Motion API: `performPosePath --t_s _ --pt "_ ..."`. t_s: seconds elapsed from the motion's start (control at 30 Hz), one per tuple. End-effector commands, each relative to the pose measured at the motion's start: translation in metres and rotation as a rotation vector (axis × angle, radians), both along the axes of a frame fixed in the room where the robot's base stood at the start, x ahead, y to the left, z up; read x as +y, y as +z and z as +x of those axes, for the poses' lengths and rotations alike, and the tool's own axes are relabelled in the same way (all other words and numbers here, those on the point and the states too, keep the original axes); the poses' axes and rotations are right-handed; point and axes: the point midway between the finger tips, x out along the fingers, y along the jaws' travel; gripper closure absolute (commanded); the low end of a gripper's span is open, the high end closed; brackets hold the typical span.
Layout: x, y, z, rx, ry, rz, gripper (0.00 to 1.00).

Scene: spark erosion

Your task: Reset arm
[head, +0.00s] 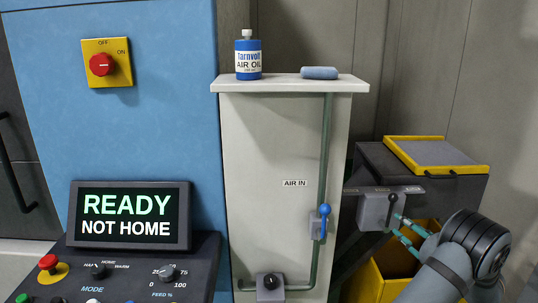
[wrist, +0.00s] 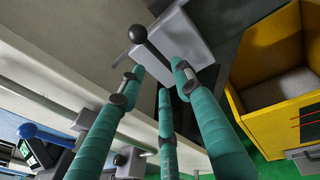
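My gripper (head: 404,228) has three teal fingers and is at the right of the head view, close in front of a grey lever box (head: 373,211). In the wrist view my gripper (wrist: 158,72) has its fingertips spread apart, with nothing held between them. A dark lever with a black ball knob (wrist: 137,33) stands out from the grey box (wrist: 185,42) just beyond the fingertips. I cannot tell whether any finger touches the lever. A screen (head: 128,216) reads "READY" and "NOT HOME".
A blue-handled valve (head: 324,210) is on a green pipe left of the lever box. A yellow bin (wrist: 268,100) is right of my fingers.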

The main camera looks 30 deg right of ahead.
Motion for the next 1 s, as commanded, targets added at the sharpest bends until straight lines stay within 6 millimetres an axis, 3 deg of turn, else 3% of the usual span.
performPosePath --t_s 0.2,0.5,1.0 --pt "-0.01 -0.006 0.043 0.0 0.004 0.001 0.67" --pt "-0.021 -0.012 0.083 0.001 0.002 0.001 0.67" --pt "-0.016 -0.012 0.092 -0.012 0.015 0.026 0.67"
